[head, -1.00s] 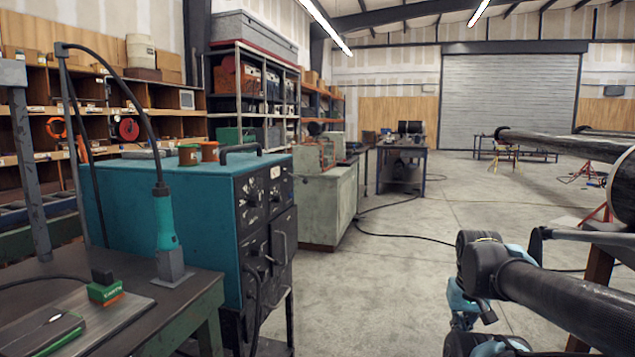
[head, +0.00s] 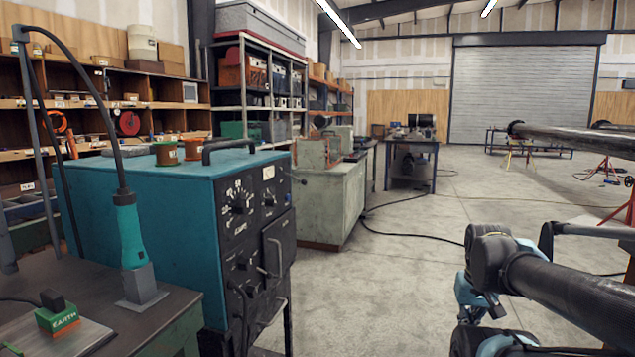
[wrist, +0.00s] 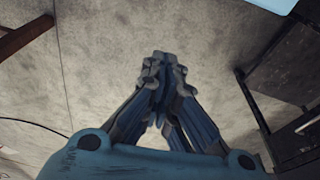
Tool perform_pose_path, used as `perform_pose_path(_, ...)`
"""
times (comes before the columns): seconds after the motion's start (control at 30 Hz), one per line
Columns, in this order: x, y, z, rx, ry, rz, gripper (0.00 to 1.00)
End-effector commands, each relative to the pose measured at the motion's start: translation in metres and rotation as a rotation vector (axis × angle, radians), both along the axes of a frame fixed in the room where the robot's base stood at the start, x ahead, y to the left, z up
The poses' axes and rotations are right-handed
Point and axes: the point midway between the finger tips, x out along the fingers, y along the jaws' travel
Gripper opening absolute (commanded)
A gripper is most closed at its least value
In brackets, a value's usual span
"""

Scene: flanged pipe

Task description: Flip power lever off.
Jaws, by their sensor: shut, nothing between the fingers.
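A teal welding machine (head: 150,195) with a black front panel stands left of centre in the head view. The panel carries round dials (head: 240,200), a bent grey handle (head: 274,258) and a small thin lever (head: 299,180) sticking out near its upper right edge. I cannot tell for sure whether this is the power lever, or its position. My gripper (wrist: 162,62) is shut and empty above the concrete floor in the wrist view, touching nothing.
A workbench (head: 95,275) with a teal-handled torch (head: 130,235) and a green-orange EARTH block (head: 57,315) is at the left. A pale green cabinet (head: 325,205) stands behind the machine. Cables cross the floor. Open floor (head: 385,270) lies between the machine and my arm.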

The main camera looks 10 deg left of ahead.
Motion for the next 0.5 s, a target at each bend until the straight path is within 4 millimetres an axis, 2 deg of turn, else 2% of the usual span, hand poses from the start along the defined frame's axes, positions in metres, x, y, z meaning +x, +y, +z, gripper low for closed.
perform_pose_path(0.1,0.000,0.000,0.000,0.001,0.000,0.000,0.00)
perform_pose_path(0.17,-0.007,0.002,0.006,0.007,-0.010,0.000,0.00)
perform_pose_path(0.23,-0.004,0.007,0.011,0.026,-0.008,0.002,0.00)
perform_pose_path(0.37,0.014,0.025,0.031,0.099,0.001,0.003,0.00)
perform_pose_path(0.5,0.041,0.056,0.061,0.219,0.020,0.011,0.00)
